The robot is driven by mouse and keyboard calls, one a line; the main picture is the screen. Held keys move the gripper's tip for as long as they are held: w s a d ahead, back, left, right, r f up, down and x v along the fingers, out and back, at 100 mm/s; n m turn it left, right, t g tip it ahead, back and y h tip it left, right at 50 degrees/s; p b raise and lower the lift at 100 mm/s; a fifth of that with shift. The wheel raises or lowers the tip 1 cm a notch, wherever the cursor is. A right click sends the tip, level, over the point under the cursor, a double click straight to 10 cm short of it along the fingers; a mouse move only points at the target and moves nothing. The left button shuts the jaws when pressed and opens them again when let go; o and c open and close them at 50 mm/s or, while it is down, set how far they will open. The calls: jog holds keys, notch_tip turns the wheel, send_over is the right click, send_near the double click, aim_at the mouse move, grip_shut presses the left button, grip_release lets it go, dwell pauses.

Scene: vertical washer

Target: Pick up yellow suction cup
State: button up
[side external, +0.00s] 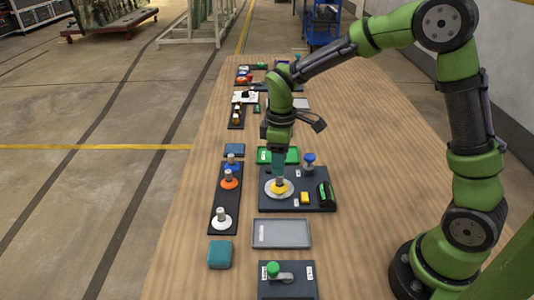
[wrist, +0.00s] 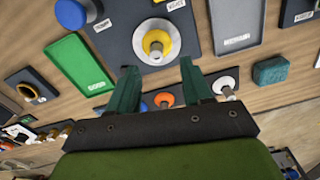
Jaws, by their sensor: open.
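The yellow suction cup (side external: 280,188), with a grey stem, sits upright on a white round disc on a dark board. In the wrist view the yellow suction cup (wrist: 152,38) lies just beyond the fingertips, near the top middle. My gripper (side external: 278,163) points down with its teal fingers close above the cup; in the side view they overlap the stem's top. In the wrist view my gripper (wrist: 158,66) is open, with nothing held between its fingers. I cannot tell the exact height gap between fingers and stem.
A dark rack (side external: 225,193) to the left holds blue, orange (side external: 229,183) and white (side external: 222,218) cups. A blue-topped knob (side external: 309,160) stands on the board's right. Nearby are a green tray (side external: 292,155), a grey tray (side external: 282,233) and a teal block (side external: 220,254). The table's right side is clear.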

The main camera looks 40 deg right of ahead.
aim_at(279, 182)
jog(key=f, duration=0.5)
jog(key=shift+w+d+f, duration=0.1)
jog(key=shift+d+f, duration=0.15)
jog(key=shift+f, duration=0.05)
jog(key=shift+c, duration=0.5)
grip_shut()
